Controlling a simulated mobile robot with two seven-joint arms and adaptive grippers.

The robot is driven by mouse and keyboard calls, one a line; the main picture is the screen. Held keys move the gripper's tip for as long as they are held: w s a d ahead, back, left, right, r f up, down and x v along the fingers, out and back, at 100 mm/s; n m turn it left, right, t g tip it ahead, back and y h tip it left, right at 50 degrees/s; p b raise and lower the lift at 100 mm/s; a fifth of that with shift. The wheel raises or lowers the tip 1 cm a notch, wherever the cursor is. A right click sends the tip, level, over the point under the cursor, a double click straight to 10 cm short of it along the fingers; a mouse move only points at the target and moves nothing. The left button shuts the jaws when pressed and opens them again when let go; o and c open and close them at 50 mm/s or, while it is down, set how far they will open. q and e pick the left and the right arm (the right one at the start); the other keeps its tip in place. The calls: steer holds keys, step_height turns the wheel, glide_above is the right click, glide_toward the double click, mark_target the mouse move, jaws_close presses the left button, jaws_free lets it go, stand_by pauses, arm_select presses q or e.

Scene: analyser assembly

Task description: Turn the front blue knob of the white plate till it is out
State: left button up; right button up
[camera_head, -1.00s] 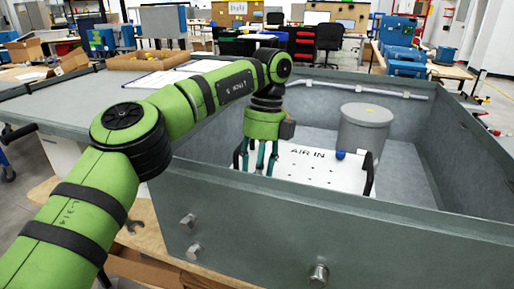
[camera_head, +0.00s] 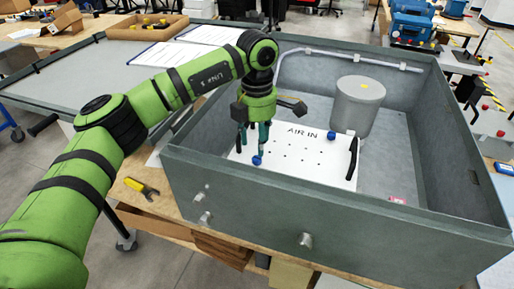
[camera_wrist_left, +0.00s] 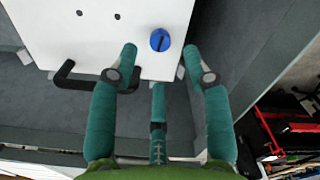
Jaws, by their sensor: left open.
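The white plate (camera_head: 296,158), marked AIR IN, lies inside the grey metal box. The front blue knob (camera_head: 257,160) is at its front left corner, beside my left gripper's fingers. In the left wrist view the blue knob (camera_wrist_left: 160,40) sits in the plate near its edge, a dark slot across its top. A second blue knob (camera_head: 331,135) is at the plate's back right. My left gripper (camera_head: 252,143) points down over the plate's left part. Its green fingers (camera_wrist_left: 160,62) are spread and empty, and the knob appears beyond their tips. My right gripper is out of view.
The grey box's walls (camera_head: 330,205) surround the plate. A grey cylinder (camera_head: 358,105) stands behind it. A black handle (camera_head: 352,158) rises at the plate's right edge; another black handle (camera_wrist_left: 85,80) shows in the wrist view. The box floor at right is mostly clear.

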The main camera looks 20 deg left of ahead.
mark_target(257, 158)
arm_select(q)
step_height(257, 158, down, 4)
steer(key=shift+p, duration=0.75)
steer(key=shift+f, duration=0.8)
jaws_close()
